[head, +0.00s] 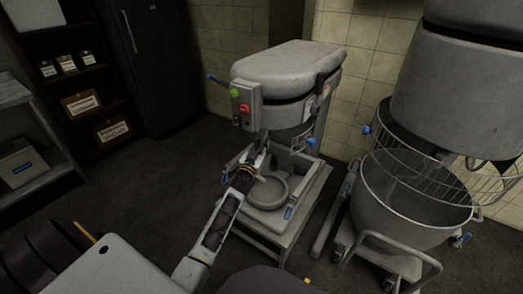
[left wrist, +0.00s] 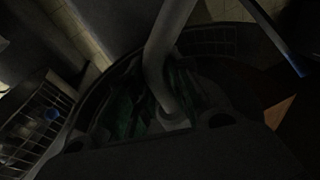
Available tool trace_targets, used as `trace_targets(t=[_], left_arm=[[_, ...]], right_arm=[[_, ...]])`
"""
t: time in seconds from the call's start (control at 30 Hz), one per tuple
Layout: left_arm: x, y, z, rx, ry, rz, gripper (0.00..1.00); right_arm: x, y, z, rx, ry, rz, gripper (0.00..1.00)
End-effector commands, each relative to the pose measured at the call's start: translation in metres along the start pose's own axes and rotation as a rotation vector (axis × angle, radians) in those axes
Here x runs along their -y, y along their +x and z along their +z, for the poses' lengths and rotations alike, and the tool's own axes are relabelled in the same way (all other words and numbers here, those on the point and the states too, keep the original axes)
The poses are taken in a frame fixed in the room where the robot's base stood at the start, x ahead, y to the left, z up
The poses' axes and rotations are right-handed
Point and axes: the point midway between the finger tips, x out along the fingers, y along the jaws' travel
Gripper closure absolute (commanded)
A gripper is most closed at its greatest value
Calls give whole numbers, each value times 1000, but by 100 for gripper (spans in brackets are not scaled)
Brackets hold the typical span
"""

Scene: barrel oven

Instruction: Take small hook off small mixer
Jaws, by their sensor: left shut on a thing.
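The small mixer (head: 287,72) stands in the middle of the head view, a grey machine with green and red buttons on its side. My left gripper (head: 260,158) reaches up under the mixer head, above the round grey rim (head: 252,199) of the small mixer's lower part. In the left wrist view a thick grey curved rod, the small hook (left wrist: 167,55), runs down between the dark fingers of my left gripper (left wrist: 160,112). The gripper is shut on it. That view is dark, and I cannot tell whether the hook's top is still joined to the mixer. My right gripper is not in view.
A large mixer (head: 455,90) with a wire guard (head: 385,140) and big bowl (head: 405,210) stands close on the right. Dark shelves (head: 90,80) with boxes are at the back left. The floor (head: 150,180) left of the small mixer is clear.

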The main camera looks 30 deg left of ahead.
Motion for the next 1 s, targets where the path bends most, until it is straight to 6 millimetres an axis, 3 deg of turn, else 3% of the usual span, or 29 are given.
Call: trace_targets(t=[1.0], left_arm=[[-1,-2,11,-8,1,0,100]], right_arm=[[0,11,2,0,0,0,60]])
